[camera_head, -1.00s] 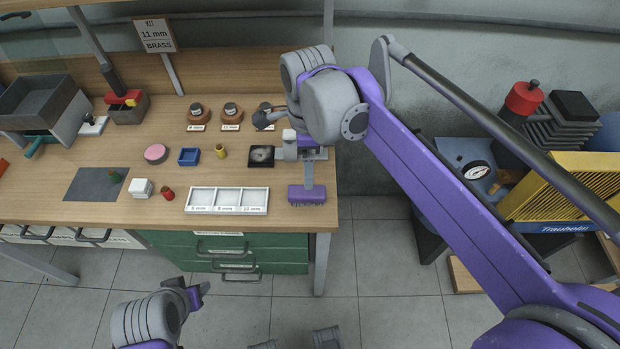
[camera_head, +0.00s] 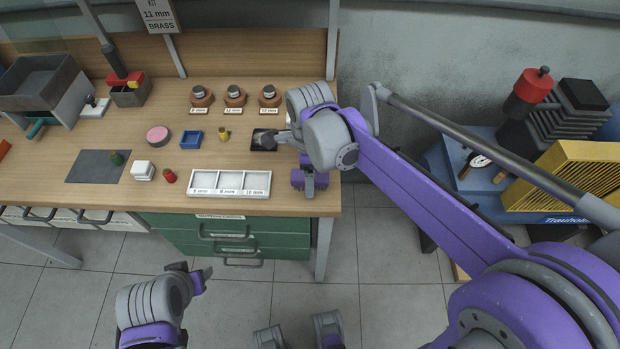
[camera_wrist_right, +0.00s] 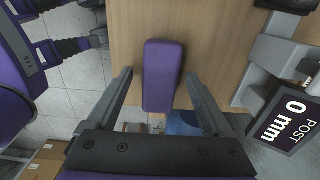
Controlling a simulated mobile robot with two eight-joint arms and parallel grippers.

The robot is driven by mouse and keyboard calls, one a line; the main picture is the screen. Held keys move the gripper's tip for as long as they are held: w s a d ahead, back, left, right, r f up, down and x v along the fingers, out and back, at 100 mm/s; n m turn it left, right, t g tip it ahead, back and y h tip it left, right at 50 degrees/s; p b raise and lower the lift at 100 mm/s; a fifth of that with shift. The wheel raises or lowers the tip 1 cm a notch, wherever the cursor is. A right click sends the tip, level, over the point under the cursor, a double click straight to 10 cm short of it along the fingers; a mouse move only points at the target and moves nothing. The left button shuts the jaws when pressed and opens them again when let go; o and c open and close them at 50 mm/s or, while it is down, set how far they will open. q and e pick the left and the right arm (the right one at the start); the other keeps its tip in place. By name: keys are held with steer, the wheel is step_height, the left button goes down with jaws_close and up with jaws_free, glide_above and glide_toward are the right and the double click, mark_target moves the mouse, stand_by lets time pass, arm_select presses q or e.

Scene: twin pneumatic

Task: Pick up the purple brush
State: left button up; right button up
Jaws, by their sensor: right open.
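The purple brush (camera_wrist_right: 162,75) lies on the wooden bench top, seen from above in the right wrist view as a purple block with rounded edges. In the head view it shows in part (camera_head: 297,178) at the bench's front right corner, partly hidden by my right gripper. My right gripper (camera_wrist_right: 160,80) is open, with one finger on each side of the brush and gaps between; I cannot tell its height above the brush. It also shows in the head view (camera_head: 309,183). My left gripper (camera_head: 193,274) is low in front of the bench, apart from everything.
A white three-part tray (camera_head: 229,194) lies left of the brush. A black square (camera_head: 262,141) is behind, and a "POST 0 mm" sign (camera_wrist_right: 285,117) stands close to the right finger. The bench (camera_head: 120,205) ends just right of the brush.

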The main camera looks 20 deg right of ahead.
jaws_close()
stand_by(0.4)
step_height(320, 180, up, 10)
steer(key=shift+r+p, duration=0.1)
steer(key=shift+p, duration=0.45)
steer(key=c, duration=0.8)
jaws_free()
steer(key=shift+c, duration=0.2)
steer(key=c, duration=0.4)
steer(key=shift+c, duration=0.2)
